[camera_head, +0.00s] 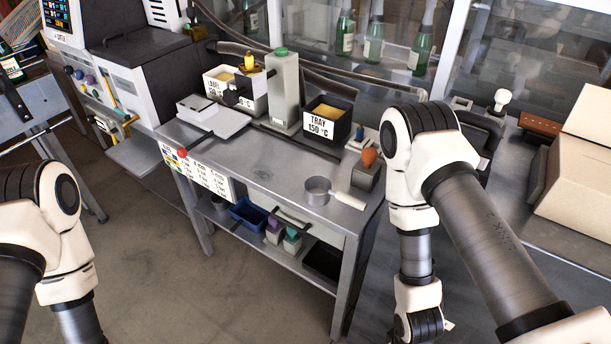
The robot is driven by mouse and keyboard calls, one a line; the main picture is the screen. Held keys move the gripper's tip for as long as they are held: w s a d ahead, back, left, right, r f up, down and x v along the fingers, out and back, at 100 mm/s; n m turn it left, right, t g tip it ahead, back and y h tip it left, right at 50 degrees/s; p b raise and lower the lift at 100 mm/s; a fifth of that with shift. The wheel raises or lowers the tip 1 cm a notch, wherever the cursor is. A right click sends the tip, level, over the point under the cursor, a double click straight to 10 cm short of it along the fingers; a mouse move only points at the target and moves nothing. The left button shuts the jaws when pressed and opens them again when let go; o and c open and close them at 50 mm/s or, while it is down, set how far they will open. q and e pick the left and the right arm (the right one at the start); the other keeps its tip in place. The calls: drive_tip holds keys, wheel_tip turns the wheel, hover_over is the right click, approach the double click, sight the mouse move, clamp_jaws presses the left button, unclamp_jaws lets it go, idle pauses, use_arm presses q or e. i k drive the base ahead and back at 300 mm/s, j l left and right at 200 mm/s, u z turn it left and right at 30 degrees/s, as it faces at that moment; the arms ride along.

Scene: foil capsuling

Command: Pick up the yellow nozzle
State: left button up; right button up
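A small yellow piece (249,62), which looks like the nozzle, stands upright at the back of the metal workbench (262,172). It is by the rim of a white tray (217,84) and left of a grey bottle-shaped block with a green top (285,88). A dark part lies just below it; I cannot tell whether they are joined. My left arm comes in at the lower left and my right arm at the right. Both run out of the bottom of the picture, so neither gripper shows. Both arms are far from the yellow piece.
A white flat box (214,121) lies at left. The bench's middle is clear.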

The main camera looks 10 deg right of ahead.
sight(249, 59)
drive_tip(key=i+j+z, duration=0.15)
drive_tip(key=z, duration=0.25)
drive_tip(key=j+z, duration=0.35)
drive_tip(key=i+j+z, duration=0.1)
drive_tip(key=j+z, duration=0.3)
